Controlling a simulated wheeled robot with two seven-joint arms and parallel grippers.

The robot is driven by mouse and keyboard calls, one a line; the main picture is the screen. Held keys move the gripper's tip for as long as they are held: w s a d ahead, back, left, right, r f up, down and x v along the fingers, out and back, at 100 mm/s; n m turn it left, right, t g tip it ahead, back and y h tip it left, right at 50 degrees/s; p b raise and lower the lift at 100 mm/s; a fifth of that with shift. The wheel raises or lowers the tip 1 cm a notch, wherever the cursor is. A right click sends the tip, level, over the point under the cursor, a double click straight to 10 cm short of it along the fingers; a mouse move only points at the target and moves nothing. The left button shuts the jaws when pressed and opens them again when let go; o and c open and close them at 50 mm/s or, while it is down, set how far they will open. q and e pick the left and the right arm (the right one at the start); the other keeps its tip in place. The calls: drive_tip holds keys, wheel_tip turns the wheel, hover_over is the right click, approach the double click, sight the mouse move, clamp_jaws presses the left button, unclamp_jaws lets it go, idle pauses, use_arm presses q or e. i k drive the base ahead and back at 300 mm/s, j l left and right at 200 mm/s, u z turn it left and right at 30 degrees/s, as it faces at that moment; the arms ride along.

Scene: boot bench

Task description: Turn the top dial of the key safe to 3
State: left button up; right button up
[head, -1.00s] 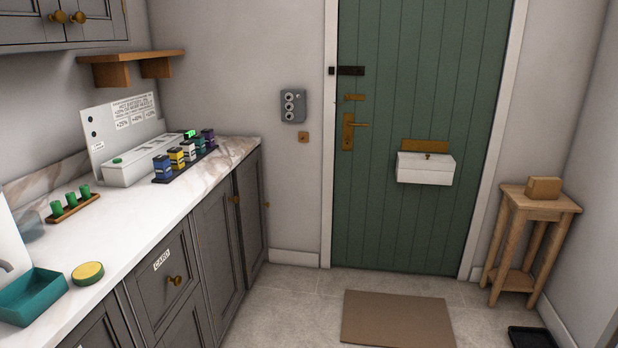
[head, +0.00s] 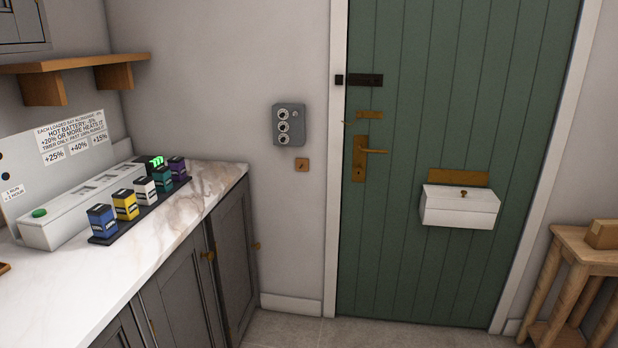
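The key safe (head: 289,125) is a small grey box fixed to the wall left of the green door. It has a column of three round dials on its left side. The top dial (head: 283,114) is pale with a dark centre; its number is too small to read. A small round knob or button sits at the safe's upper right. Neither of my grippers is in view.
The green door (head: 440,120) carries a white box (head: 459,207). A wooden stand (head: 570,285) is at right.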

sight(283, 114)
drive_tip(key=i, duration=0.45)
drive_tip(key=u, duration=0.2)
drive_tip(key=i+l+z, duration=0.15)
drive_tip(key=i+z, duration=0.25)
drive_tip(key=i, duration=0.25)
